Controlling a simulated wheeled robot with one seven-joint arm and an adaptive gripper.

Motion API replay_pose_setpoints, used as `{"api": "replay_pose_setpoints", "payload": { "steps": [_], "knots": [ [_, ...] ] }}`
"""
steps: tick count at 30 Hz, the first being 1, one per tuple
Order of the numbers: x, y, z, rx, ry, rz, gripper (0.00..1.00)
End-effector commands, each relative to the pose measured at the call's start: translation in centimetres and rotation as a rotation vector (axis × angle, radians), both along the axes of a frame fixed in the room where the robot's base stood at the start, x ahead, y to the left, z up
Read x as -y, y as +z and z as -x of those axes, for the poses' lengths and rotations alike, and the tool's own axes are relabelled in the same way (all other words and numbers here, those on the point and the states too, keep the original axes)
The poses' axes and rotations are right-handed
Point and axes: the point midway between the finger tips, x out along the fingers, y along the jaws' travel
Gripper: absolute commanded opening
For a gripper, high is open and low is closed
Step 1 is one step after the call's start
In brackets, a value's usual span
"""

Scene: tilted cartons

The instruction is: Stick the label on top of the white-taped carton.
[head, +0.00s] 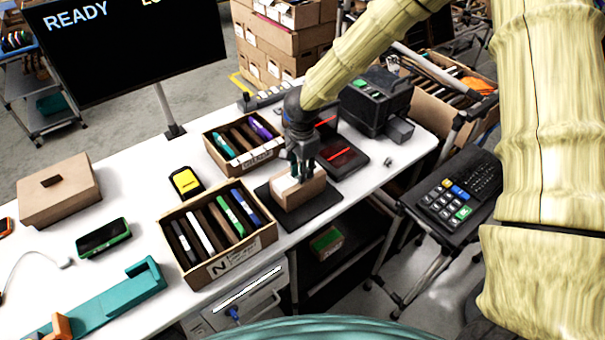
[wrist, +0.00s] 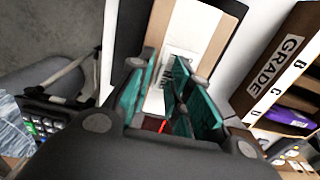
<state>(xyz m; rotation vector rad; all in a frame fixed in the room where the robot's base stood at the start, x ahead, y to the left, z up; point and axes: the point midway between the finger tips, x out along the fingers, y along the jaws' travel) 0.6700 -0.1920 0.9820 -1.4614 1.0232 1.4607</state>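The white-taped carton (head: 302,194) sits on a dark mat (head: 270,197) near the table's right front edge. In the wrist view the carton (wrist: 222,12) has a broad white tape strip (wrist: 192,28) along its top. A pale label with dark print (wrist: 178,65) shows over the tape between my fingertips; its right part is hidden by a finger. My gripper (head: 297,172) points down at the carton's top. In the wrist view its teal fingers (wrist: 162,82) stand apart, with a gap between them. I cannot tell whether the fingertips touch the label or carton.
An open box of upright items (head: 222,268) stands left of the carton, and another, marked GRADE in the wrist view (wrist: 275,65), stands behind. A black printer-like device (head: 376,100) is at the back right. A keypad (head: 455,195) stands right of the table.

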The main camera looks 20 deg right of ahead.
Motion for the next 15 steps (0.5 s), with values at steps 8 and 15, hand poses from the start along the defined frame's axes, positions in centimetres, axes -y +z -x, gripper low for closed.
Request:
{"api": "replay_pose_setpoints", "payload": {
  "steps": [8, 15],
  "knots": [
    [0.00, 0.01, 0.01, 0.000, 0.000, 0.000, 0.02],
    [0.00, 0.02, 0.01, 0.000, 0.000, 0.000, 0.00]
  ]
}}
